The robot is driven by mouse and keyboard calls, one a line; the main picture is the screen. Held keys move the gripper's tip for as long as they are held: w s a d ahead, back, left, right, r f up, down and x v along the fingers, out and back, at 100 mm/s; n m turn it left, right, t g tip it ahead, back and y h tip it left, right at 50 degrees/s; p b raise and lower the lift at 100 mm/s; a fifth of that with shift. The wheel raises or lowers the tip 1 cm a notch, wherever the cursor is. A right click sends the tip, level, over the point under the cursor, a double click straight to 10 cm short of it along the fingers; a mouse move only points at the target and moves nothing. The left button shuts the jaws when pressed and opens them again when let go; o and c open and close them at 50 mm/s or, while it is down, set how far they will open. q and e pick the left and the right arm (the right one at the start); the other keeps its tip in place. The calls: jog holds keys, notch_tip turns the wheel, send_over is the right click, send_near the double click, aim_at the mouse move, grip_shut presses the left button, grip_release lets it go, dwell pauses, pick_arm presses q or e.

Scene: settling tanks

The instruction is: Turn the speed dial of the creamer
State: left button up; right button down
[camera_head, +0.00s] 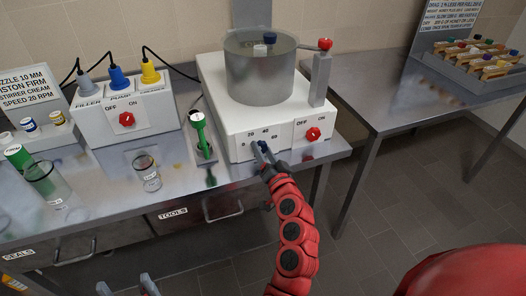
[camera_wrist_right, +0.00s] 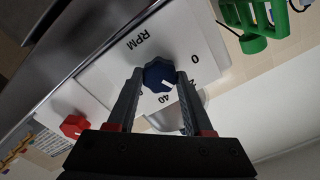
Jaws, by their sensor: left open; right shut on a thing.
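The creamer (camera_head: 225,110) is a white box with a grey metal drum (camera_head: 260,75) on top. Its blue speed dial (camera_wrist_right: 158,76) sits on the front panel, with numbers including 0 and 40 and the word RPM around it. The dial's white mark points toward the 40 side in the right wrist view. My right gripper (camera_head: 262,150) is at the dial, its fingers shut on either side of it; in the right wrist view the fingers (camera_wrist_right: 158,82) flank the knob. My left gripper (camera_head: 128,288) is open and empty at the bottom edge of the head view, low in front of the bench.
A red OFF/ON knob (camera_head: 313,134) is right of the dial. A green tool (camera_head: 202,135) stands left of the creamer. A white switch box (camera_head: 125,115), glass jars (camera_head: 147,172) and bottles stand further left. A second table (camera_head: 400,90) holds a tray at right.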

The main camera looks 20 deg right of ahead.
jog(key=shift+c, duration=1.5)
grip_release()
jog(key=s+p, duration=0.6)
jog(key=s, duration=1.1)
jog(key=shift+s+d, duration=0.2)
jog(key=shift+d, duration=0.15)
